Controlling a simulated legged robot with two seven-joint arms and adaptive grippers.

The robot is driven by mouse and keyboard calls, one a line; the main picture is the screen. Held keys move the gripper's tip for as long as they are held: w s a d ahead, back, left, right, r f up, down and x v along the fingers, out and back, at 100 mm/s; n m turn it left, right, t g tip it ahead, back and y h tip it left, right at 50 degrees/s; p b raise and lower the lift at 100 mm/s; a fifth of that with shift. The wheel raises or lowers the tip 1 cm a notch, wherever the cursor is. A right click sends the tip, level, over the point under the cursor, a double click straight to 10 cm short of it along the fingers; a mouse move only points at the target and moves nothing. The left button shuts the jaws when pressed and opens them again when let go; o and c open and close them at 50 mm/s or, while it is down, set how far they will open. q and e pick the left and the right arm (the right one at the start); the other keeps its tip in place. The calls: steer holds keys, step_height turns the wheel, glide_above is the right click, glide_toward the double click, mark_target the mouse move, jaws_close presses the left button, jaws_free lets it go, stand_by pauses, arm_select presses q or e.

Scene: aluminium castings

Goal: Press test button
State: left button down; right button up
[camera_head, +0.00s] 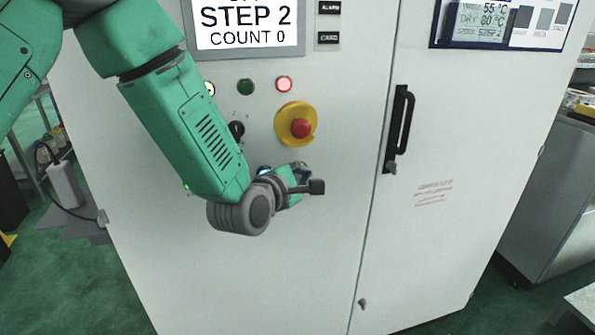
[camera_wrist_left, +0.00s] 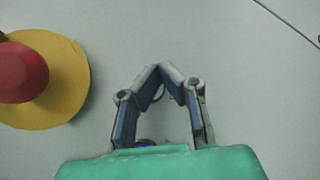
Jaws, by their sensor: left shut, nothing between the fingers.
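My left gripper (camera_head: 299,172) is in front of the light grey cabinet (camera_head: 330,240), below the red emergency stop (camera_head: 301,128) on its yellow disc. In the left wrist view my fingers (camera_wrist_left: 165,74) meet at the tips, shut with nothing between them. A small blue-lit round part (camera_head: 264,171) shows beside the gripper, partly hidden by my arm. In the wrist view a dark blue round part (camera_wrist_left: 145,143) shows low between the fingers, mostly covered. No label marks which control is the test button. Contact with the panel cannot be told. My right gripper is not in view.
The screen (camera_head: 247,22) reads STEP 2, COUNT 0. A black door handle (camera_head: 399,130) juts out at right. The panel below the gripper is clear.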

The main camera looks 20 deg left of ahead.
arm_select(q)
steer(key=shift+s+d, duration=0.3)
steer(key=shift+s, duration=0.3)
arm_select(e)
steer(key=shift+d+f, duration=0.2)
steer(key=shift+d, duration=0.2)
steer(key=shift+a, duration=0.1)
arm_select(q)
steer(key=shift+s+d, duration=0.45)
steer(key=shift+s, duration=0.25)
steer(key=shift+s+d, duration=0.4)
steer(key=shift+s, duration=0.25)
steer(key=shift+s+d, duration=0.45)
steer(key=shift+s, duration=0.25)
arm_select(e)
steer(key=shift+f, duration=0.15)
arm_select(q)
steer(key=shift+a, duration=0.15)
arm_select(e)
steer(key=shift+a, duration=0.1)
